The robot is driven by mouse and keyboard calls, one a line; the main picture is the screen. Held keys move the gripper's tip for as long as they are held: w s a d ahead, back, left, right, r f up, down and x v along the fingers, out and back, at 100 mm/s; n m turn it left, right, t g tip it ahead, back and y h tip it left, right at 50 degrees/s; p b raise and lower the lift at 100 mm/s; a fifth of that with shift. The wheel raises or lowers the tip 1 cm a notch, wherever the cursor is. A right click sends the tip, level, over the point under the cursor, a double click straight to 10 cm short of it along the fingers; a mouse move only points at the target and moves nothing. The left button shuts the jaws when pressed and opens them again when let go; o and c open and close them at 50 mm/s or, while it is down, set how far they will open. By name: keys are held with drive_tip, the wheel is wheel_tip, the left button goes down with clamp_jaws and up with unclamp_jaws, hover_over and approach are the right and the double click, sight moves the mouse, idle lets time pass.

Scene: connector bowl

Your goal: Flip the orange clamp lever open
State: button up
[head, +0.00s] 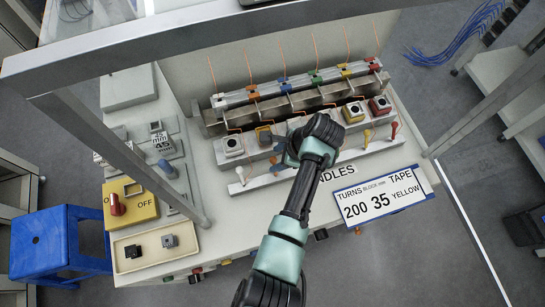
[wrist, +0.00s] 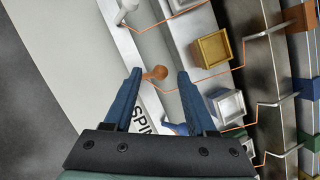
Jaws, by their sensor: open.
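The orange clamp lever (wrist: 157,72) shows in the wrist view as a round orange knob on a short stem, by the long pale rail. My gripper (wrist: 160,77) is open, with one blue finger on each side of the knob. I cannot tell whether either finger touches it. In the head view my gripper (head: 277,163) is over the front rail, left of the middle.
A white lever (head: 240,174) stands to the left on the rail; yellow (head: 367,137) and red (head: 393,130) levers stand to the right. Coloured square blocks, such as a gold one (wrist: 211,48), and thin copper wires lie close behind. A grey frame bar (head: 120,155) crosses the left side.

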sight(274, 159)
drive_tip(key=shift+x, duration=1.7)
clamp_jaws()
